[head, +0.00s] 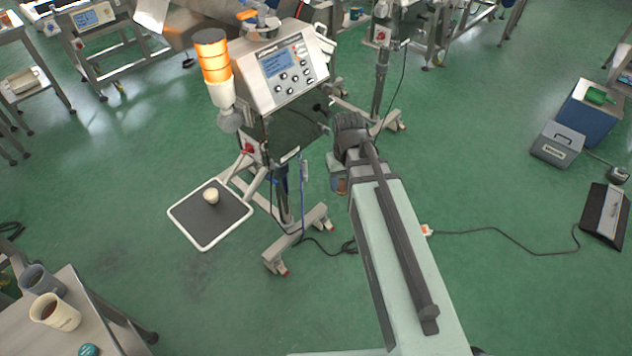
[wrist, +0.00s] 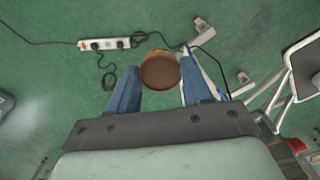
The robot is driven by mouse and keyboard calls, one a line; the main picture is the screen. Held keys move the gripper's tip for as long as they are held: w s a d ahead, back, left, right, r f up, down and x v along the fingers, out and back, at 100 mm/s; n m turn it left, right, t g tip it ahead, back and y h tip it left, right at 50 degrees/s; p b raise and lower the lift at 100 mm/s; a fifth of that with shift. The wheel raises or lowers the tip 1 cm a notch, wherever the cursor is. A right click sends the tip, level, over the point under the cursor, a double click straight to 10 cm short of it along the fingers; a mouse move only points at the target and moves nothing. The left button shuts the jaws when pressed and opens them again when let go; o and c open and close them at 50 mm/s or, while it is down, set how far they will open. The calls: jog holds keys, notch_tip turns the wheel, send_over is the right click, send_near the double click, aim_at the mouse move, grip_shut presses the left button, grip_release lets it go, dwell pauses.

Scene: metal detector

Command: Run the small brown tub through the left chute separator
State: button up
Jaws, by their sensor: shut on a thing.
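The small brown tub (wrist: 160,70) sits between the two blue fingers of my gripper (wrist: 160,88) in the wrist view, with its round top facing the camera. In the head view a small part of the tub (head: 339,186) shows below the end of my arm, which mostly hides my gripper. The chute separator (head: 282,75) with a tilted screen panel and an orange lamp tower stands just left of my gripper. A funnel (head: 262,22) shows on its top. My gripper is to the right of its body, lower than the panel.
A table (head: 95,305) with cups is at lower left. A power strip (wrist: 108,43) and cables lie on the green floor. Another machine (head: 385,35) stands behind.

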jog(key=d+m, duration=0.3)
jog(key=d, duration=1)
jog(key=w+a+r+t, duration=0.1)
jog(key=w+a+r, duration=0.2)
jog(key=w+r, duration=0.6)
jog(key=w+a+r+t, duration=0.1)
jog(key=w+a+r, duration=0.3)
jog(key=w, duration=0.9)
jog(key=w+a+r+t, duration=0.1)
jog(key=w+a+r, duration=0.3)
jog(key=w+r, duration=0.4)
jog(key=w+a+r, duration=0.5)
jog(key=w+r, duration=0.1)
jog(key=r, duration=0.5)
jog(key=s+a+r+n+t+y, duration=0.1)
jog(key=a+r, duration=0.5)
jog(key=a, duration=0.5)
jog(key=s+a+r+n+t+y, duration=0.1)
jog(key=a+r+n, duration=0.1)
jog(key=a+r, duration=0.4)
jog(key=a+r+n+t, duration=0.1)
jog(key=a+r, duration=0.5)
jog(key=a, duration=1.1)
jog(key=shift+s+r+n+y, duration=0.25)
jog(key=shift+s+n+y, duration=0.15)
jog(key=shift+n, duration=0.2)
jog(key=o, duration=1.1)
jog(key=shift+a, duration=0.1)
